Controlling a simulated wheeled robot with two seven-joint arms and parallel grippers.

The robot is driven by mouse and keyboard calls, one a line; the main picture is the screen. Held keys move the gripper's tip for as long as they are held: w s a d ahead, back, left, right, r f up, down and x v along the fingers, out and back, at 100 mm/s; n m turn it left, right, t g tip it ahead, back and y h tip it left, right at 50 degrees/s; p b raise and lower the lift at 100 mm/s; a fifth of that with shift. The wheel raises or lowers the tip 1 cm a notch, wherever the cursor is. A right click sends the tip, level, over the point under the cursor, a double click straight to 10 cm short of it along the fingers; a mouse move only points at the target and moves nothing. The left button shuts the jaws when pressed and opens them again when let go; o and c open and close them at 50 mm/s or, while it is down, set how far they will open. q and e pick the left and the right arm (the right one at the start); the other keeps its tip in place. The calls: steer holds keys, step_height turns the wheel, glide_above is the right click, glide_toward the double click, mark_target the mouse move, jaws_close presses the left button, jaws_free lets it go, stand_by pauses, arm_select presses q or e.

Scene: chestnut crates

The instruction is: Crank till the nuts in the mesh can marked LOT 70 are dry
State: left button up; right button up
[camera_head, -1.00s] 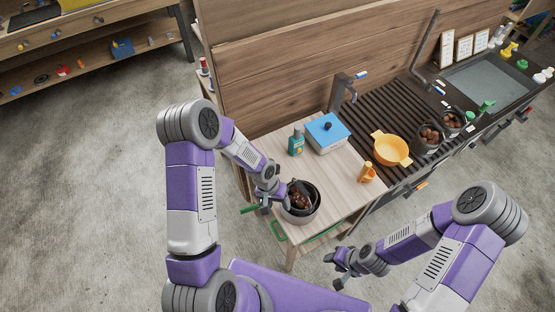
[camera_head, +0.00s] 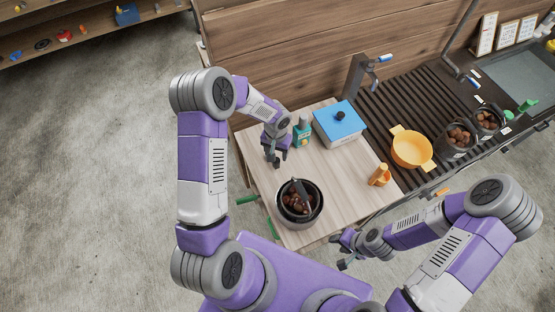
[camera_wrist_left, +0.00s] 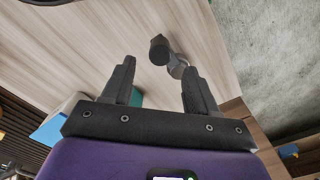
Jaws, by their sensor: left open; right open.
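A dark round can of brown nuts (camera_head: 298,209) stands on the wooden table, with a dark flat piece sticking up inside it. Two dark mesh cans of nuts, a nearer one (camera_head: 456,153) and a farther one (camera_head: 490,130), stand on the dark counter at the right. Their small tags are unreadable, so I cannot tell which is LOT 70. My left gripper (camera_head: 276,159) is open above the table, behind the dark can and apart from it. In the left wrist view its fingers (camera_wrist_left: 158,92) are spread, with a small dark cylinder beyond them that I cannot identify. My right gripper (camera_head: 345,253) is open and empty off the table's front edge.
A teal bottle (camera_head: 302,133) stands close to my left gripper. A blue-lidded box (camera_head: 339,140), an orange bottle (camera_head: 379,177) and a yellow two-handled pan (camera_head: 409,149) lie farther right. A post with a blue-tipped crank (camera_head: 358,78) rises behind.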

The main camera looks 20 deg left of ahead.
arm_select(q)
step_height(320, 180, down, 6)
steer(key=shift+s, duration=0.15)
steer(key=shift+c, duration=0.3)
jaws_close()
